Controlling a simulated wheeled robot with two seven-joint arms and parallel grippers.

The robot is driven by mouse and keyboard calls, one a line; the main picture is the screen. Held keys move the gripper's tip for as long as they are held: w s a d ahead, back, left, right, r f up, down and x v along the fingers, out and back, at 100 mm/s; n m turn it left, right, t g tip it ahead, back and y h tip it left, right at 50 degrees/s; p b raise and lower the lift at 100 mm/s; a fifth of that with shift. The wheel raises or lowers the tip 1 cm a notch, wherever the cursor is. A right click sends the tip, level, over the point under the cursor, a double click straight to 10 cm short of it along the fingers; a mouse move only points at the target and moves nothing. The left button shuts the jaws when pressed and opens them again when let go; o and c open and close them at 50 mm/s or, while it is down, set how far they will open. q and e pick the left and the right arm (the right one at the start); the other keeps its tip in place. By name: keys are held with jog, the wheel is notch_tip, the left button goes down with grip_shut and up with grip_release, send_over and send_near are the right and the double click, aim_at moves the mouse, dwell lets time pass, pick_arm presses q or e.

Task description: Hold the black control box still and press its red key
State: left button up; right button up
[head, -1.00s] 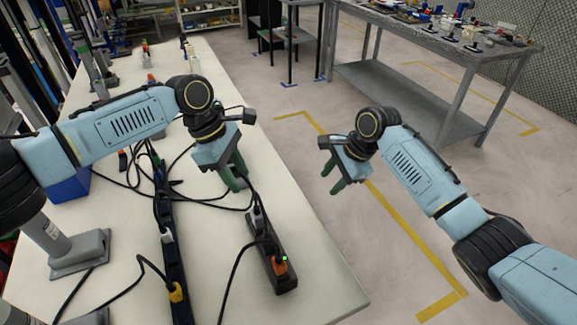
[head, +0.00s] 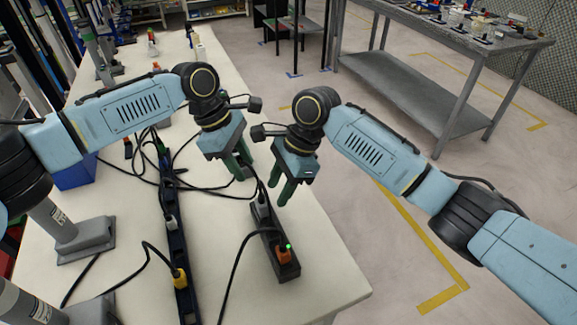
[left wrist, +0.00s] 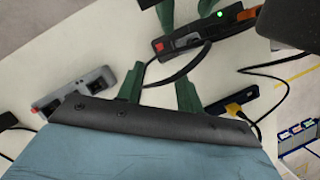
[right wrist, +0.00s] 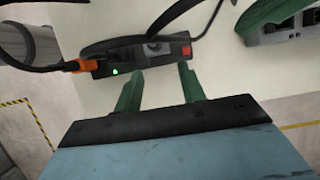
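The black control box (head: 272,242) is a long strip lying on the table near its right edge, with a lit green lamp and an orange plug at its near end. Its red key (right wrist: 186,51) shows at one end in the right wrist view and also in the left wrist view (left wrist: 160,46); I cannot make it out in the head view. My left gripper (head: 243,172) is open and empty, beyond the box's far end. My right gripper (head: 284,196) is open and empty, above and right of the far end. Neither visibly touches the box.
A longer dark strip with a yellow plug (head: 180,280) lies left of the box. Black cables (head: 228,268) run loosely between them. A grey box with a red key (left wrist: 75,92) lies elsewhere on the table. A grey stand (head: 80,240) is at left. The two grippers are close together.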

jog(key=shift+x, duration=2.8)
jog(key=shift+c, duration=0.3)
jog(key=c, duration=0.7)
pick_arm(q)
grip_shut()
pick_arm(e)
jog(key=shift+w, duration=0.1)
